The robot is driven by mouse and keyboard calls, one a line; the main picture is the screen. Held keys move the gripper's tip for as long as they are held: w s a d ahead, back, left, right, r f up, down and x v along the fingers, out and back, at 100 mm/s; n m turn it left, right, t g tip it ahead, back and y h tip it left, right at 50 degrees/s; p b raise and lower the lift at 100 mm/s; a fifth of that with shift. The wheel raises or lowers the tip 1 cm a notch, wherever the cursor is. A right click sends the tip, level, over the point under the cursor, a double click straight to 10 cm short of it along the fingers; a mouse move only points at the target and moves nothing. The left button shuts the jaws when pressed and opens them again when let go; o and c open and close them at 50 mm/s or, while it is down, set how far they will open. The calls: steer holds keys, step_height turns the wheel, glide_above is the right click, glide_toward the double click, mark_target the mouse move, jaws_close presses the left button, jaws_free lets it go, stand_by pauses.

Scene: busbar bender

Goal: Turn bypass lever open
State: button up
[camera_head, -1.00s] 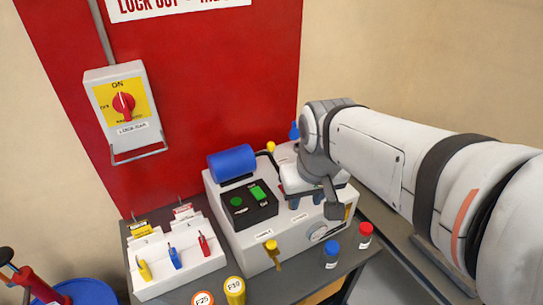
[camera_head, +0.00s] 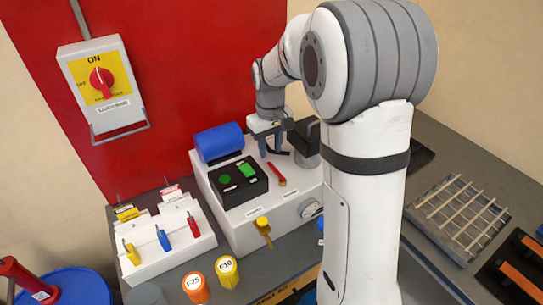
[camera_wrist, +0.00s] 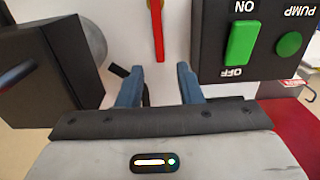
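The bender's pump unit (camera_head: 232,212) is a white box on the bench. A red lever (camera_head: 276,174) lies on its top, and it also shows in the wrist view (camera_wrist: 157,30). A yellow lever (camera_head: 264,230) hangs at the front face. The labels are too small to tell which is the bypass lever. My gripper (camera_head: 272,146) is over the back of the unit, fingers pointing down. In the wrist view my gripper (camera_wrist: 159,80) is open, with a clear gap between its blue fingers. A thin black handle (camera_wrist: 118,70) runs behind the left finger; whether they touch is unclear.
A black pump switch box (camera_head: 240,182) with green buttons and a blue cylinder (camera_head: 219,142) stand left of my gripper. A dark block with a grey cylinder (camera_head: 306,150) is close on the right. A lockout switch (camera_head: 101,82) is on the red panel.

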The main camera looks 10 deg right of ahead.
mark_target(271, 164)
steer(key=shift+f, duration=2.2)
steer(key=shift+c, duration=0.4)
jaws_close()
